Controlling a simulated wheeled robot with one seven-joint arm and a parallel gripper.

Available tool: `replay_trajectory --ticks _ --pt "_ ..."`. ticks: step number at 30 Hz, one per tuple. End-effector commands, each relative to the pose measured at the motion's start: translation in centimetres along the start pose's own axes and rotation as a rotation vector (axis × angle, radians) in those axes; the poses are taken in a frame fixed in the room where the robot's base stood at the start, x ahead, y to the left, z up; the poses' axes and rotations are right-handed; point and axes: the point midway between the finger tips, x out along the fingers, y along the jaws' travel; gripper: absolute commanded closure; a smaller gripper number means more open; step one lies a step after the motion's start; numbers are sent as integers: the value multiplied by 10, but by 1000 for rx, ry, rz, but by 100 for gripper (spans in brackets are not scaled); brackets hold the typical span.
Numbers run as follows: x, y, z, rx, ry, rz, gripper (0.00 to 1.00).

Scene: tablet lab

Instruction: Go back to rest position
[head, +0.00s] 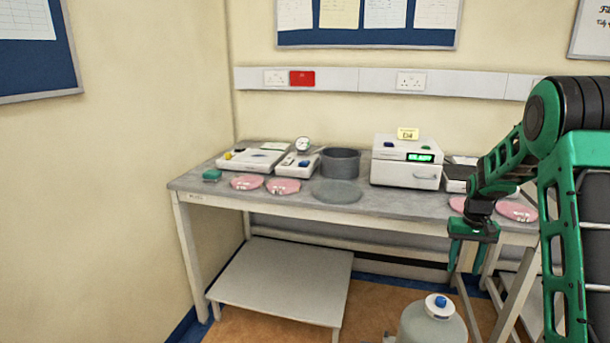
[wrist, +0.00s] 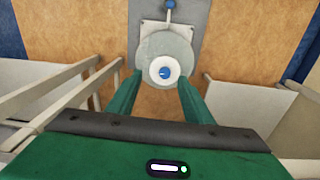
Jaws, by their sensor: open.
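My gripper (head: 464,258) hangs at the front edge of the grey bench (head: 275,203), pointing down. In the wrist view its two green fingers (wrist: 160,92) stand apart with nothing held between them. Below it on the floor is a grey round container (head: 431,328) with a white neck and a blue cap, and it also shows beneath the fingers in the wrist view (wrist: 180,48). The gap in height between fingers and container is hard to judge.
The bench holds pink discs (head: 283,186), a grey disc (head: 336,192), a dark pot (head: 340,162) and a white device with a green display (head: 406,162). A low white table (head: 282,279) stands under the bench. Open orange floor lies in front.

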Motion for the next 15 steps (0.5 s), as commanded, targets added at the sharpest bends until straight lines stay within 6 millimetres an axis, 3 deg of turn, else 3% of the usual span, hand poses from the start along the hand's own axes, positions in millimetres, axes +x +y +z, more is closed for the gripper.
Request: replay_trajectory --ticks 1,6,15 --pt "-18 4 14 11 5 3 54" --pt "-63 18 66 51 6 13 54" --pt "-119 38 170 120 2 16 54"
